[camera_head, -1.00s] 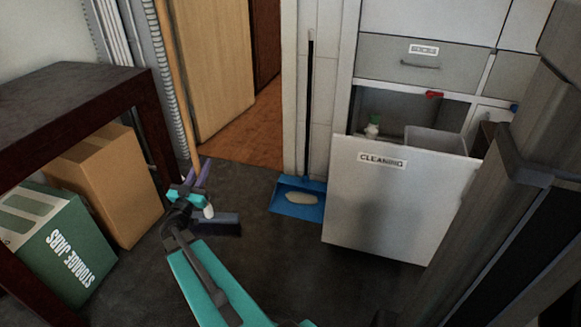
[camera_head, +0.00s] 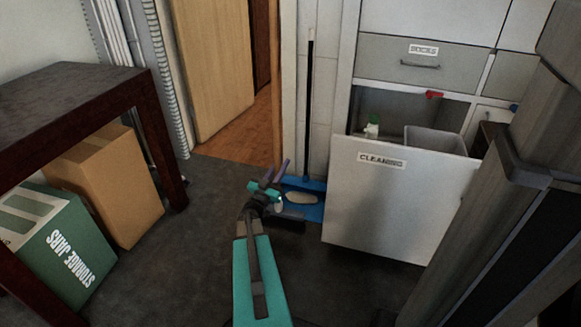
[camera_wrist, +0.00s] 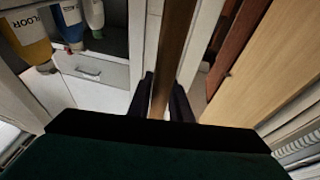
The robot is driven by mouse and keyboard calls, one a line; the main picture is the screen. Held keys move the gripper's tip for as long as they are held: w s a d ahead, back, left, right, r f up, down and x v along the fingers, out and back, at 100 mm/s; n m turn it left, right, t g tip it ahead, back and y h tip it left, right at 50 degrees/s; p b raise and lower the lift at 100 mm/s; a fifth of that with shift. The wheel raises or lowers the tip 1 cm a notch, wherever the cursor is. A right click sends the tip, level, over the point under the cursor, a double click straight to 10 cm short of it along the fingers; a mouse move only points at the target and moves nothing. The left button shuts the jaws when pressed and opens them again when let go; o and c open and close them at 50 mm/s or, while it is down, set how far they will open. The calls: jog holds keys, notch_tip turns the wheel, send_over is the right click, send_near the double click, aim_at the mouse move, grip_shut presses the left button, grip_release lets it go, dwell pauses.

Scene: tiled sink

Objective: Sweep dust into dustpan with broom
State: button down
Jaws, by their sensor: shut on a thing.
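My gripper (camera_head: 275,174) is shut on the broom handle, low over the floor just left of the dustpan. In the wrist view the brown broom handle (camera_wrist: 174,45) runs upright between the two dark fingers (camera_wrist: 168,98). The dark broom head (camera_head: 288,224) is at the floor near the dustpan's front-left edge, partly hidden by my gripper. The blue dustpan (camera_head: 313,212) lies on the floor against the wall, its thin black handle upright. A pale patch of dust (camera_head: 301,198) shows over the dustpan. Whether the broom head touches the pan is unclear.
An open drawer labelled CLEANING (camera_head: 385,205) stands close right of the dustpan. A dark table (camera_head: 75,95) with a brown box (camera_head: 115,190) and a green box (camera_head: 60,240) under it is at left. An open doorway is behind. Floor between table and broom is clear.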

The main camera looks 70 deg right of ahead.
jog(key=shift+s+d+f+g, duration=0.15)
jog(key=shift+s+d, duration=0.1)
jog(key=shift+s, duration=0.3)
jog(key=shift+s+d+f+g, duration=0.1)
jog(key=shift+s+d, duration=0.2)
jog(key=shift+s, duration=0.25)
jog(key=shift+s+d+f+g, duration=0.15)
jog(key=shift+s+d, duration=0.1)
jog(key=shift+s, duration=0.3)
jog(key=shift+f, duration=0.15)
jog(key=shift+f+b, duration=1.35)
jog(key=shift+f, duration=0.75)
jog(key=d+p, duration=0.2)
jog(key=d, duration=1.1)
jog(key=shift+w+r, duration=0.3)
jog(key=shift+w, duration=0.1)
jog(key=a+r+p, duration=0.3)
jog(key=r, duration=0.4)
jog(key=shift+s+a, duration=0.1)
jog(key=shift+a, duration=0.05)
